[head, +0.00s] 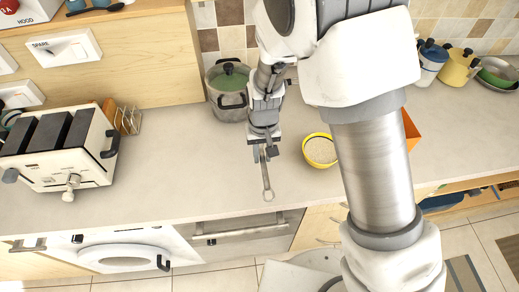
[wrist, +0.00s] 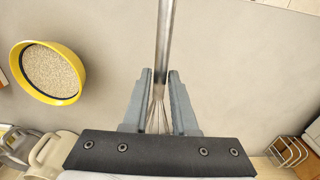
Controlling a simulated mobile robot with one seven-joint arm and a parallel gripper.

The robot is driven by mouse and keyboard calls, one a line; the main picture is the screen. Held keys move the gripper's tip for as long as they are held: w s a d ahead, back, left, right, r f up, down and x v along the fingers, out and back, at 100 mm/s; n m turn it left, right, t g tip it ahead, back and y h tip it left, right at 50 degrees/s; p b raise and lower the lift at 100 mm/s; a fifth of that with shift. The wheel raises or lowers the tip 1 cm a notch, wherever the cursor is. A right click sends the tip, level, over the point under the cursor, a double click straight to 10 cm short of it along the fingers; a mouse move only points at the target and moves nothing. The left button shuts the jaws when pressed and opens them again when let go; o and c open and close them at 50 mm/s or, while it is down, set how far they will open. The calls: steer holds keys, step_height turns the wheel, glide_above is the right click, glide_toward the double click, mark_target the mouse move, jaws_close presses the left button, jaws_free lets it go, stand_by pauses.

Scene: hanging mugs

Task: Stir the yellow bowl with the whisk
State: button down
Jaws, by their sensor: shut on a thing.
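The yellow bowl (head: 306,147) stands upright on the counter, filled with a pale grainy content. It also shows at the upper left of the wrist view (wrist: 76,59). My gripper (head: 263,152) is left of the bowl, above the counter, apart from it. In the wrist view my gripper (wrist: 160,80) is shut on the metal whisk (wrist: 165,35), around where handle meets wires. The handle points away from my gripper, toward the counter's front edge in the head view (head: 267,184). The wires lie between the fingers, partly hidden by the gripper's dark body.
A pot (head: 228,92) with a green lid stands behind my gripper. A large toaster (head: 62,150) and wire rack (head: 128,120) are at the left. An orange box (head: 411,130) is partly behind my arm. Bare counter (head: 180,165) lies left of my gripper.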

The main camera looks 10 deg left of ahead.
step_height(320, 180, up, 19)
steer(key=p, duration=0.3)
steer(key=shift+r, duration=0.2)
steer(key=shift+d, duration=0.1)
stand_by(0.9)
steer(key=w+d+n+g+h, duration=0.4)
steer(key=d+h, duration=0.3)
steer(key=d, duration=0.4)
steer(key=w+d+n+g+h, duration=0.2)
steer(key=w+d+n+h, duration=0.4)
steer(key=d, duration=0.5)
steer(key=shift+m+h, duration=0.3)
steer(key=shift+h, duration=0.4)
steer(key=shift+s+a+f+b, duration=0.2)
steer(key=shift+f+b, duration=0.3)
steer(key=shift+f, duration=0.4)
steer(key=shift+s+a+f+b, duration=0.2)
steer(key=shift+f+b, duration=0.25)
steer(key=shift+f, duration=0.5)
steer(key=shift+s+a+f+b, duration=0.2)
steer(key=shift+f+b, duration=0.3)
steer(key=shift+f, duration=0.4)
steer(key=shift+f, duration=0.1)
